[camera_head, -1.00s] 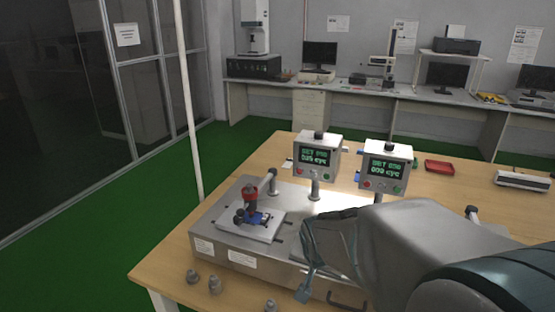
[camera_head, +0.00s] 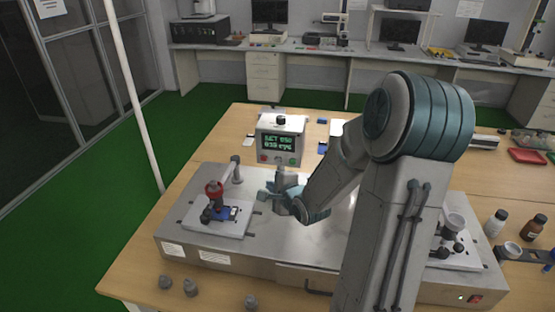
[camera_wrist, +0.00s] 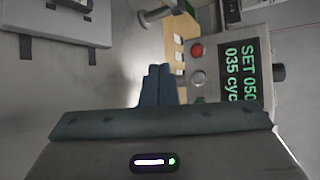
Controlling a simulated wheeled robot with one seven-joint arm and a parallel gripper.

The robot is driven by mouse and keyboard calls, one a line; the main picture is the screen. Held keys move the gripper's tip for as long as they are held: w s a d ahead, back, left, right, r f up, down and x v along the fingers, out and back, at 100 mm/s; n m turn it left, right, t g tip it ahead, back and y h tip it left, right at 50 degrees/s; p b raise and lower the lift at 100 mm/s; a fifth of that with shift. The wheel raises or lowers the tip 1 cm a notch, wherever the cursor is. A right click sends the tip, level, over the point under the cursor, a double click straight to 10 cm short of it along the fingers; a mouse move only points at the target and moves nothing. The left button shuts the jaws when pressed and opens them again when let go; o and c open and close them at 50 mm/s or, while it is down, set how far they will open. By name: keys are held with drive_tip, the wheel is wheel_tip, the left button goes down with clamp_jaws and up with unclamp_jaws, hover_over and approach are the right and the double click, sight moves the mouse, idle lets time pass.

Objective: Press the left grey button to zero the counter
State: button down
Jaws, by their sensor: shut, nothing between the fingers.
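In the wrist view the counter (camera_wrist: 244,75) appears turned sideways and reads SET 050, 035 cyc. Its red button (camera_wrist: 197,50), grey button (camera_wrist: 198,78) and green button (camera_wrist: 200,100) form a row beside the screen, the grey one in the middle. My gripper (camera_head: 266,193) is shut and empty, below and in front of the box. In the wrist view its fingertips (camera_wrist: 159,70) are together, left of the grey button and apart from it.
The rig plate (camera_head: 200,249) spans the table (camera_head: 130,276). A red-topped fixture (camera_head: 214,196) stands left of my gripper. Bottles (camera_head: 495,223) and a white cup (camera_head: 455,222) are at the right.

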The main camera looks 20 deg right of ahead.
sight(278, 160)
drive_tip(key=shift+w, duration=0.1)
drive_tip(key=w+d, duration=0.5)
drive_tip(key=w, duration=0.2)
drive_tip(key=shift+p, duration=0.4)
drive_tip(key=shift+w, duration=0.1)
idle(1.8)
drive_tip(key=shift+w+d+p, duration=0.25)
drive_tip(key=shift+w+p, duration=0.1)
drive_tip(key=shift+p, duration=0.05)
